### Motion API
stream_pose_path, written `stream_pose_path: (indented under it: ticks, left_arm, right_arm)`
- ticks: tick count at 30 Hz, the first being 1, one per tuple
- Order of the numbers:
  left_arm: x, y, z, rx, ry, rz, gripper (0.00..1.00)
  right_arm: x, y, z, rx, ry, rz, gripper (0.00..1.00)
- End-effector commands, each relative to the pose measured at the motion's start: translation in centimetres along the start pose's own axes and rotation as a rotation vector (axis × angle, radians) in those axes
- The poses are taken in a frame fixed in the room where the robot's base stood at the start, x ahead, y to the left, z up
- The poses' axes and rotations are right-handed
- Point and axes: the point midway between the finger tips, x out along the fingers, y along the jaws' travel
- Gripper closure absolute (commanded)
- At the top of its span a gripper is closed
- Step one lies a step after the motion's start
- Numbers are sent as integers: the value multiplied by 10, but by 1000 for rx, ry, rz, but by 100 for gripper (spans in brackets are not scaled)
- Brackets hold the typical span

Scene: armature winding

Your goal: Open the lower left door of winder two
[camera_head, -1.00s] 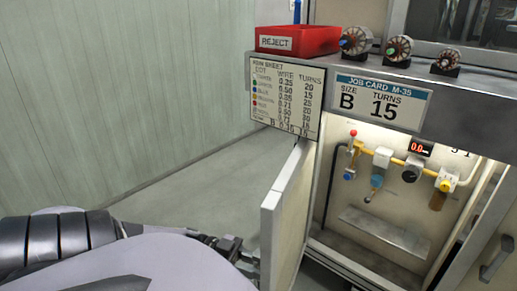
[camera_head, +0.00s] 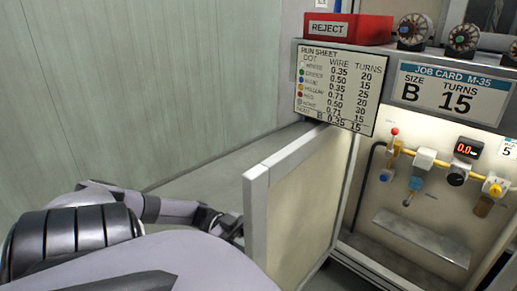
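The lower left door (camera_head: 298,208) of the winder cabinet stands open, swung out to the left, with its pale inner face showing. Behind it the lit lower compartment (camera_head: 410,205) is exposed. My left arm comes in from the left, and its gripper (camera_head: 233,229) is at the outer side of the door, near its free edge. The fingertips and any handle there are hidden by the door, so I cannot tell whether the gripper is open or shut. My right gripper is not in view.
A yellow pipe with valves, a pressure regulator (camera_head: 458,172) and a red display (camera_head: 468,148) are inside the compartment. A run sheet (camera_head: 337,90) and job card (camera_head: 450,92) hang above. A red reject bin (camera_head: 347,28) and wound armatures (camera_head: 462,40) stand on top. Floor is clear at left.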

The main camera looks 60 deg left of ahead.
Motion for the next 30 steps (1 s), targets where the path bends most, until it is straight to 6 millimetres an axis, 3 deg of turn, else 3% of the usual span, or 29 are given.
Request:
stream_pose_path:
  ticks: [17,18,20,30]
  left_arm:
    - [-4,-1,2,-3,-4,-1,100]
    - [-4,-1,2,-3,-4,-1,70]
    - [-4,-1,1,-3,-3,-1,53]
    - [-6,-2,1,-1,-2,-1,53]
  right_arm:
    - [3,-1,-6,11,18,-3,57]
    - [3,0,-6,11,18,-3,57]
    - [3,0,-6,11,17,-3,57]
    - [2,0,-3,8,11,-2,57]
